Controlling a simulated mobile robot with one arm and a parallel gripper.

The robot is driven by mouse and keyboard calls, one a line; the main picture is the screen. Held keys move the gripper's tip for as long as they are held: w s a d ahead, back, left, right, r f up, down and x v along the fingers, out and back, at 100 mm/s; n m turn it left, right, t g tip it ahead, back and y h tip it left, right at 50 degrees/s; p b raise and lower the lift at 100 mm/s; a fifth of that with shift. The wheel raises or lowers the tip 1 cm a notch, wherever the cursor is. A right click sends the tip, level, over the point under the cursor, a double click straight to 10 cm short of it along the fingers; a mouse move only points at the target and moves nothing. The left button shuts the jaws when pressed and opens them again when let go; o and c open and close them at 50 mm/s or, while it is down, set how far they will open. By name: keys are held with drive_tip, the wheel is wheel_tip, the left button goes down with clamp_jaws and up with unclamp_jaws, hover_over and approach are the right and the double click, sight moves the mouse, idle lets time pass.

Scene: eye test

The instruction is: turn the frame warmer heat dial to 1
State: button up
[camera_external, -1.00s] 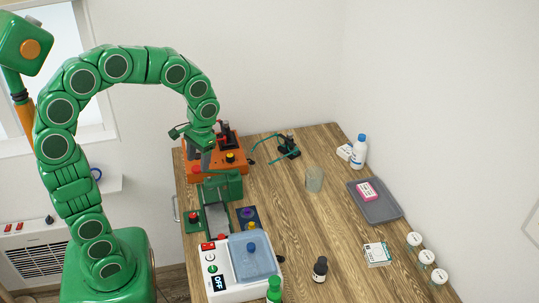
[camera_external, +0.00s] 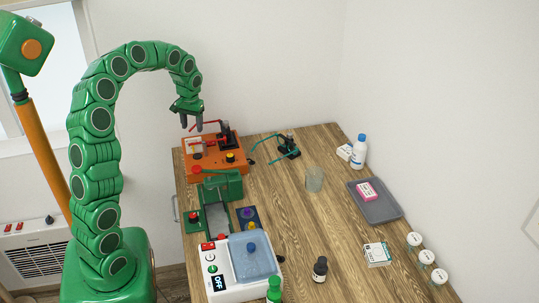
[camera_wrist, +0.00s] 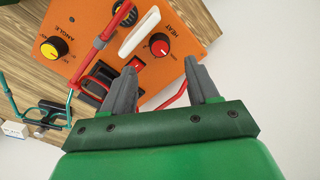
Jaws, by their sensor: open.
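The orange frame warmer (camera_external: 212,173) stands at the far left end of the table; its orange panel (camera_wrist: 82,22) fills the upper middle of the wrist view. The heat dial (camera_wrist: 159,45), a black knob with a red cap, sits beside the label HEAT; its setting is too small to read. A yellow-capped ANGLE dial (camera_wrist: 54,47) is left of it. My gripper (camera_external: 191,125) hangs above the warmer, fingers down, open and empty. In the wrist view the dial lies just beyond and between the fingertips (camera_wrist: 160,68), apart from them.
A green press (camera_external: 222,186) with a red knob stands just in front.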

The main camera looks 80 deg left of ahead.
sight(187, 141)
drive_tip(key=shift+s+f, duration=0.1)
drive_tip(key=shift+f, duration=3.8)
drive_tip(key=c, duration=1)
drive_tip(key=shift+c, duration=0.2)
drive_tip(key=m, duration=0.6)
drive_tip(key=shift+r, duration=0.1)
drive_tip(key=m, duration=0.6)
drive_tip(key=shift+a, duration=0.1)
